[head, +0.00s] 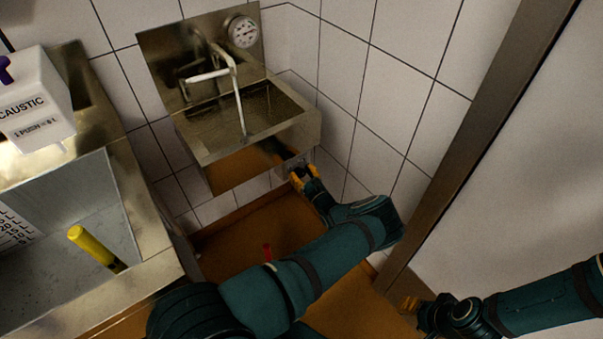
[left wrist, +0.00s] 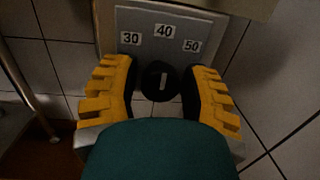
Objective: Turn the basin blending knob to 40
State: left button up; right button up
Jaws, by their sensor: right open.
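The blending knob (left wrist: 161,82) is round and black with a white mark. It sits on a grey plate (left wrist: 180,58) labelled 30, 40 and 50. The white mark is close to upright, towards the 40 label (left wrist: 164,31). My left gripper (left wrist: 163,92) has its yellow fingers on either side of the knob, with a visible gap on each side. In the head view my left gripper (head: 303,175) is at the front right underside of the steel basin (head: 205,150), and the knob is too small to make out. My right gripper (head: 414,306) is low at the right, open and away from the basin.
A bent tap (head: 238,95) and a dial gauge (head: 243,31) are above the basin. A steel sink (head: 150,235) with a yellow-handled thing (head: 90,245) and a white CAUSTIC dispenser (head: 35,105) stand at the left. A tiled wall (head: 375,110) is close on the right.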

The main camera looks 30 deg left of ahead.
pick_arm(q)
jog(key=shift+o, duration=0.9)
jog(key=r+v, duration=0.1)
jog(key=v, duration=1.1)
jog(key=shift+f, duration=0.5)
